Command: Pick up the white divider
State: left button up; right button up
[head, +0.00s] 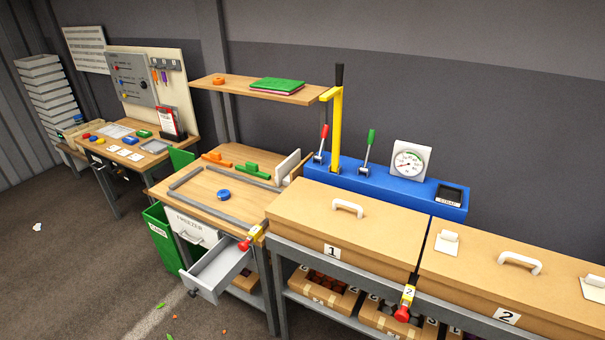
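A white upright panel (287,166), which looks like the white divider, stands at the back right corner of the middle wooden workbench (200,190). It is next to a grey rail (228,174) and close to the large cardboard-coloured box marked 1 (300,212). Its lower right part is hidden behind that box. Neither of my grippers shows in the head view, and nothing is seen touching the panel.
A grey drawer (218,270) is pulled out below the bench. A green bin (160,238) stands at its left. A shelf (240,88) hangs above the bench. A yellow post (337,125) and blue lever console (390,185) are at right. Floor in front is mostly clear.

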aim_at(285, 168)
jog(key=z, duration=2.55)
jog(key=k+j+z, duration=0.25)
jog(key=z, duration=0.25)
jog(key=k+j+z, duration=0.25)
jog(key=z, duration=0.25)
jog(key=k+z, duration=0.45)
jog(key=k, duration=2.05)
jog(key=j, duration=0.05)
